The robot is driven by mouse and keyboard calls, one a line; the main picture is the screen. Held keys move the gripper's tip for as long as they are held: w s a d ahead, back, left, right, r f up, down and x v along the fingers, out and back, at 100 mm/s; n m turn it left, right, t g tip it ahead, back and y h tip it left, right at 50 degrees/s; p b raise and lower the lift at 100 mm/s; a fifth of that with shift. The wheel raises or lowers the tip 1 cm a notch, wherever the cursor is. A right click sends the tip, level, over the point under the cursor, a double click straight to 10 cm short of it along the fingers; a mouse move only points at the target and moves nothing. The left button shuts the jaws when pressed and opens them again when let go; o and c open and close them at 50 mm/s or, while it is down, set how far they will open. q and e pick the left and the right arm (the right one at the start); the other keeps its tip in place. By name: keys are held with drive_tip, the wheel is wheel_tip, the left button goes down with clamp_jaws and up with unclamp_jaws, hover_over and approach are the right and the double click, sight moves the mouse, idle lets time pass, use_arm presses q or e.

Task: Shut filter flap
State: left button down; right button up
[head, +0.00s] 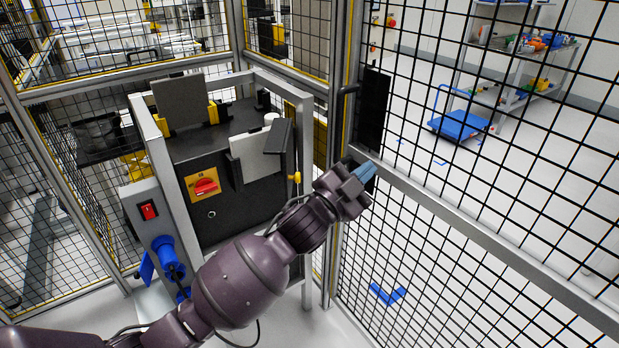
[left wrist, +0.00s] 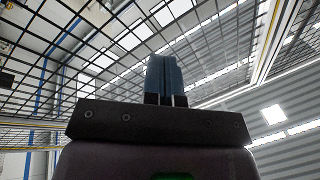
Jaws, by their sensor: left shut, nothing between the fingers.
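A black machine housing (head: 222,147) stands inside a grey metal frame. A grey square plate (head: 180,103) stands up at its top left, with yellow parts beside it. A second, lighter plate (head: 254,158) sits at its front right, with a dark panel (head: 281,136) tilted at its side. I cannot tell for sure which is the filter flap. My left gripper (head: 366,173) is right of the housing, near the mesh fence, apart from both plates. Its blue fingers (left wrist: 165,78) are shut together and empty, pointing up in the left wrist view. My right gripper is out of view.
A red rotary switch (head: 205,186) on a yellow plate is on the housing front.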

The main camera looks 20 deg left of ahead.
sight(287, 165)
use_arm(q)
drive_tip(key=s+d+r+m+g+h+b, duration=0.1)
drive_tip(key=d+r+m+g+h+b, duration=0.1)
drive_tip(key=d+r+m+g+h, duration=1.2)
drive_tip(key=s+d+f+m+g+y+b, duration=0.1)
drive_tip(key=s+d+f+m+g+y, duration=0.2)
drive_tip(key=m, duration=0.9)
drive_tip(key=s+d+f+m+g+y, duration=0.1)
drive_tip(key=d+f+m+g+y, duration=0.25)
drive_tip(key=m, duration=0.75)
drive_tip(key=w+a+f+m+t+y+b, duration=0.1)
drive_tip(key=w+a+f+m+t+y, duration=0.3)
drive_tip(key=w+a+f+m+y, duration=0.65)
drive_tip(key=w+a+r+m+t+y, duration=0.2)
drive_tip(key=a+m+y, duration=0.4)
drive_tip(key=a+y, duration=0.85)
drive_tip(key=w+a+f, duration=0.1)
drive_tip(key=a+f, duration=0.7)
drive_tip(key=a, duration=0.1)
drive_tip(key=shift+w+f+h, duration=0.15)
drive_tip(key=shift+f+h, duration=0.05)
drive_tip(key=shift+h, duration=0.15)
